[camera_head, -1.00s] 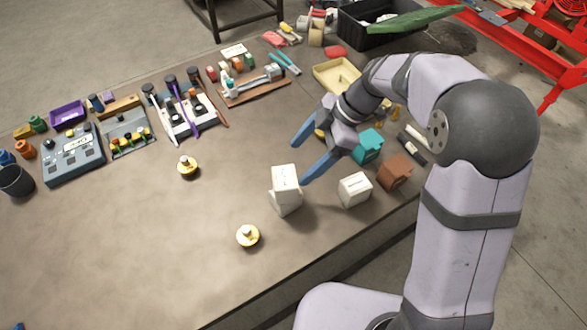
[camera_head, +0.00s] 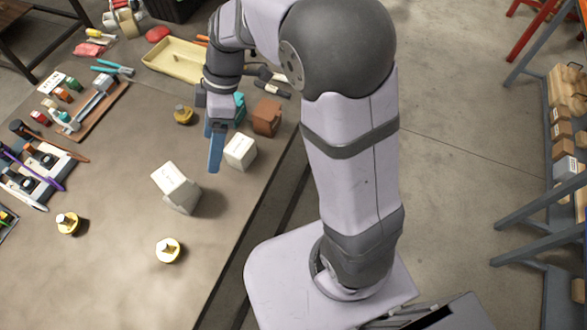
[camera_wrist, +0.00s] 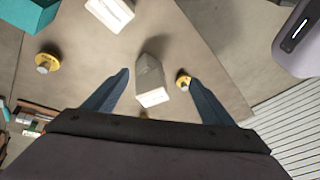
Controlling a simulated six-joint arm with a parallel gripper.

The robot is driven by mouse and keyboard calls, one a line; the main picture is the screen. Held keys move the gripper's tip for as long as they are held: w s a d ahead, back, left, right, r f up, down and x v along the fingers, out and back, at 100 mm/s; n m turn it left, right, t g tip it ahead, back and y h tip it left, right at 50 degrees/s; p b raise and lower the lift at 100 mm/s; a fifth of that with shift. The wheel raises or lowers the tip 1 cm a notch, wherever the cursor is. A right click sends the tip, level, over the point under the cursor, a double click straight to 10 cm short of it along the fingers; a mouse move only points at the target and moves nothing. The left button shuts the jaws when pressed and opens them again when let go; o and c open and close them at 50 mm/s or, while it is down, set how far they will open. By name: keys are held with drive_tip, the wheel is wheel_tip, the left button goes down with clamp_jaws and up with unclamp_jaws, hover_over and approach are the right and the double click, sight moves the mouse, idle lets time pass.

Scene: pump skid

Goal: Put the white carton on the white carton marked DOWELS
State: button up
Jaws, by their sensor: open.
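A separate white carton (camera_head: 240,152) stands to the upper right, and a white carton with print shows at the top of the wrist view (camera_wrist: 112,10). The print is too small to read. My gripper (camera_head: 214,168) is open and empty, fingers pointing down, just left of the separate carton and apart from the stack.
Yellow knobbed pieces stand left (camera_head: 67,223), in front (camera_head: 168,250) and behind (camera_head: 183,115) the stack. A brown block (camera_head: 266,117) and a teal block (camera_head: 239,108) lie beyond the separate carton. Bare table lies left of the stack.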

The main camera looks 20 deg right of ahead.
drive_tip(key=s+d+f+m+h, duration=0.2)
drive_tip(key=s+d+m, duration=0.4)
drive_tip(key=d+m, duration=0.1)
drive_tip(key=s+d+f+m+t+h, duration=0.1)
drive_tip(key=s+d+f+m+h, duration=0.1)
drive_tip(key=s+d+m, duration=0.3)
drive_tip(key=d+f+m, duration=0.1)
drive_tip(key=d+m, duration=0.2)
drive_tip(key=m, duration=0.1)
drive_tip(key=shift+s+d+f+t, duration=0.2)
drive_tip(key=shift+s+f+t, duration=0.05)
drive_tip(key=shift+s+t, duration=0.1)
